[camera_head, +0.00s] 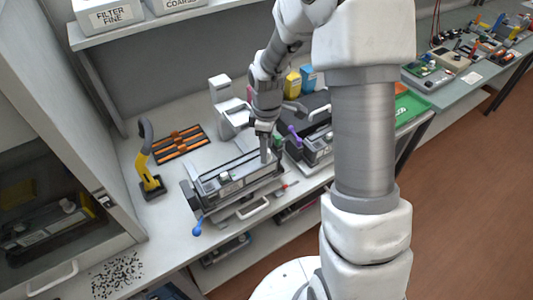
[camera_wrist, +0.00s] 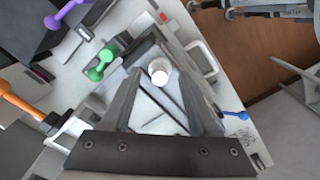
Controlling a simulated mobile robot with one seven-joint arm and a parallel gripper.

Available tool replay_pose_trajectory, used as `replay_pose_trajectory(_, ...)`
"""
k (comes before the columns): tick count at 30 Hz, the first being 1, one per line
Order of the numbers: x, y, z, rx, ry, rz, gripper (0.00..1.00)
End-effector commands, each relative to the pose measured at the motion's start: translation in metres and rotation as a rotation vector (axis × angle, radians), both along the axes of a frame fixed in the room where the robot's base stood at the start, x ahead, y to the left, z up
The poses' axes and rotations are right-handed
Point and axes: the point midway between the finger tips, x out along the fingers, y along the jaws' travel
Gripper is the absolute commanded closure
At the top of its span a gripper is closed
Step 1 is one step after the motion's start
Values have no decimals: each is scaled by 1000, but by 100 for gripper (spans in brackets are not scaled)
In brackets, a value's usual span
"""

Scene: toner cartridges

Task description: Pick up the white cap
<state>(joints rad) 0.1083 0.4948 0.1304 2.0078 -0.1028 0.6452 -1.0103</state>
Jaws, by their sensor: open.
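The white cap (camera_wrist: 159,72) shows in the wrist view as a small round white piece on or above the grey cartridge unit. My gripper (camera_wrist: 162,80) is open, with its two dark fingers on either side of the cap. Gaps show between cap and fingers; the height of the fingertips over it is unclear. In the head view my gripper (camera_head: 266,150) points down over the right part of the cartridge unit (camera_head: 235,175) on the bench.
A blue-knobbed lever (camera_head: 198,228) sticks out at the unit's front left. A yellow-and-black tool (camera_head: 150,170) stands to the left, with an orange-and-black rack (camera_head: 180,143) behind. Another unit with a purple lever (camera_head: 295,135) stands close on the right. Dark specks (camera_head: 118,275) lie front left.

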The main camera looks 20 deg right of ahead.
Motion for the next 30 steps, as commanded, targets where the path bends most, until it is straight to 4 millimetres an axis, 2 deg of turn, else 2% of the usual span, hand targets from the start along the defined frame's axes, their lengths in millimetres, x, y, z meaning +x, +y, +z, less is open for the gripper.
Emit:
replay_pose_trajectory(4,0,0,0,0,0,0,42)
replay_pose_trajectory(14,0,0,0,0,0,0,100)
replay_pose_trajectory(25,0,0,1,0,0,0,100)
replay_pose_trajectory(30,1,0,8,0,-2,0,100)
